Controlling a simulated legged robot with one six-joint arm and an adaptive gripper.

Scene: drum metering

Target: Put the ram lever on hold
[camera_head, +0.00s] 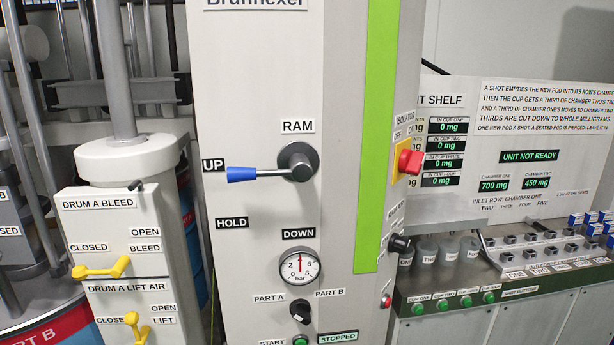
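The ram lever (272,172) is on the front of the grey cabinet, on a dark round hub (298,162) below the RAM label (298,126). Its arm points left, nearly level, and its blue grip (242,174) ends beside the UP label (213,165). The HOLD label (232,222) is below and left of the hub, and the DOWN label (298,233) is straight below it. My gripper is not in view, and nothing touches the lever.
A pressure gauge (299,266) and PART A/PART B selector (300,311) are below the lever. A red isolator switch (410,162) is on the cabinet's right side. Yellow drum valve handles (101,268) stick out at left. The space before the lever looks clear.

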